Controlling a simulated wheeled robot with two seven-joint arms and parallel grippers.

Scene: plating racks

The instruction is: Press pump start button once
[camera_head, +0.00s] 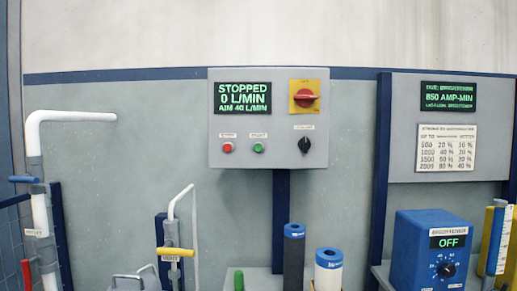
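A grey control panel (222,75) is fixed to the wall in the middle of the view. Its display (249,98) reads "STOPPED 0 L/MIN AIM 40 L/MIN". Below the display, a green button (258,148) sits to the right of a red button (227,147). Each has a small white label above it, too blurred to read surely. A black knob (304,145) is right of the buttons. A red rotary switch on a yellow plate (305,96) is above that knob. Neither of my grippers is in view, and nothing covers the panel.
White pipes with a blue handle (24,179) and a yellow handle (175,252) stand at left. Black and white cylinders with blue tops (294,229) stand below the panel. A blue box reading "OFF" (410,238) and a second display panel (403,104) are at right.

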